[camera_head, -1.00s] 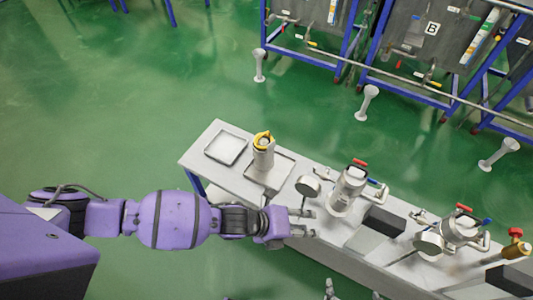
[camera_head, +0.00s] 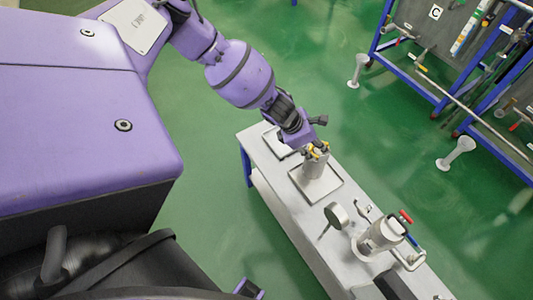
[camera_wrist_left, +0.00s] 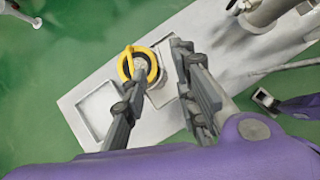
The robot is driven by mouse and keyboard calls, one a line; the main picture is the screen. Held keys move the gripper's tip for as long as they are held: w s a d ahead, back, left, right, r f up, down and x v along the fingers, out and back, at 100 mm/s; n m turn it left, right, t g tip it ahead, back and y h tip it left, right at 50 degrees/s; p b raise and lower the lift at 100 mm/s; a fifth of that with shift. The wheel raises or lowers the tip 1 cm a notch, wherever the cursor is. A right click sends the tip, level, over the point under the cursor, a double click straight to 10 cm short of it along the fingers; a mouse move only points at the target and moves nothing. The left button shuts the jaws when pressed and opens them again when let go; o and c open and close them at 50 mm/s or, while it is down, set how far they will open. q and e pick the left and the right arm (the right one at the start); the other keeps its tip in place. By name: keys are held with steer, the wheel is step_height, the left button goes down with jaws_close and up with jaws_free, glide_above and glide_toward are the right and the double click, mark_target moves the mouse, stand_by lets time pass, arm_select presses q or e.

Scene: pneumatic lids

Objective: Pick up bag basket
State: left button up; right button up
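The bag basket, a pale grey cylinder (camera_head: 316,174) with a yellow ring handle (camera_head: 325,146) on top, stands upright in a shallow square tray (camera_head: 335,194) on the bench. My left gripper (camera_head: 318,149) is over its top, at the handle. In the left wrist view, the gripper (camera_wrist_left: 160,58) is open, with the yellow ring (camera_wrist_left: 126,66) at its left finger. That fingertip overlaps the ring's opening; I cannot tell whether it passes through or touches it. The fingers hide part of the cylinder. My right gripper is not in view.
A second square tray (camera_wrist_left: 83,98) lies empty on the bench's end. A metal vessel with a red-handled valve (camera_head: 380,236) and a round gauge-like disc (camera_head: 337,214) stand farther along the bench. Blue-framed racks (camera_head: 440,75) stand beyond open green floor.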

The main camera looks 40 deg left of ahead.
arm_select(q)
steer(key=x, duration=0.7)
steer(key=shift+s+a+f+b, duration=0.15)
steer(key=shift+s+f+b, duration=0.1)
steer(key=shift+b, duration=0.15)
steer(key=shift+r, duration=0.15)
jaws_close()
steer(key=shift+w+r, duration=0.1)
steer(key=shift+w, duration=0.05)
